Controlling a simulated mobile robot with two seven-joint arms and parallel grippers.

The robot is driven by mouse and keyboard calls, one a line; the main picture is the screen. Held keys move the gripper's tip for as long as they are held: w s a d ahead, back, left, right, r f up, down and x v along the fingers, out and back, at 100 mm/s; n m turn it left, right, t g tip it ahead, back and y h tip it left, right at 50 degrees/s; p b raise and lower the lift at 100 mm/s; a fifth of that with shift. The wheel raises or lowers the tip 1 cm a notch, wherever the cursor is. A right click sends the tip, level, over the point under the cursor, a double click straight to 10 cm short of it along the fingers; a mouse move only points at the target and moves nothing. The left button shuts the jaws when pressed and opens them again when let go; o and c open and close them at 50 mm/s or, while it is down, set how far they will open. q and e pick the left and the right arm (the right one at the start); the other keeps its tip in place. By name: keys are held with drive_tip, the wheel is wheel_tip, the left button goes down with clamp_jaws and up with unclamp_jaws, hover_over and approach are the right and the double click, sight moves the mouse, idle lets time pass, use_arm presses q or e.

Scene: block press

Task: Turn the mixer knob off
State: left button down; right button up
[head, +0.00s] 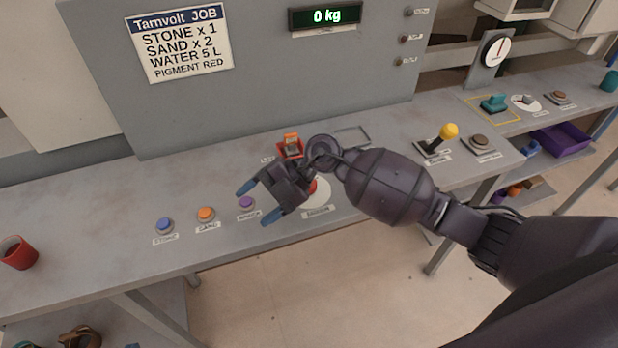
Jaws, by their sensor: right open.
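A red knob (314,187) on a round white dial (321,199) sits on the grey bench, partly hidden behind my right gripper (259,202). A label lies in front of this dial, too small to read. A second dial (525,103), white with a small grey knob, is on the bench at the far right. I cannot tell from the labels which is the mixer knob. My right gripper is open and empty, its dark blue fingertips pointing left over the bench beside the purple button (246,202). My left gripper is not in view.
Blue (165,225) and orange (206,213) buttons stand left of the gripper. A red cup (18,253) is at far left. An orange-red device (291,146) is behind. The display (325,16) reads 0 kg.

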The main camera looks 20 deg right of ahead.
drive_tip(key=w+d+r+m+t+h, duration=0.1)
drive_tip(key=w+d+r+m+h, duration=0.1)
drive_tip(key=w+d+h, duration=0.9)
drive_tip(key=shift+h, duration=0.5)
drive_tip(key=f, duration=0.3)
drive_tip(key=s+d+f, duration=0.1)
drive_tip(key=f, duration=0.2)
drive_tip(key=d+f+p, duration=0.1)
drive_tip(key=f, duration=0.2)
drive_tip(key=shift+s+d, duration=0.25)
drive_tip(key=shift+s, duration=0.05)
drive_tip(key=shift+f, duration=0.5)
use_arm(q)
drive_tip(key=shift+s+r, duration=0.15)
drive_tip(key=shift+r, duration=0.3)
use_arm(e)
drive_tip(key=shift+f, duration=0.1)
drive_tip(key=shift+c, duration=0.5)
drive_tip(key=c, duration=0.8)
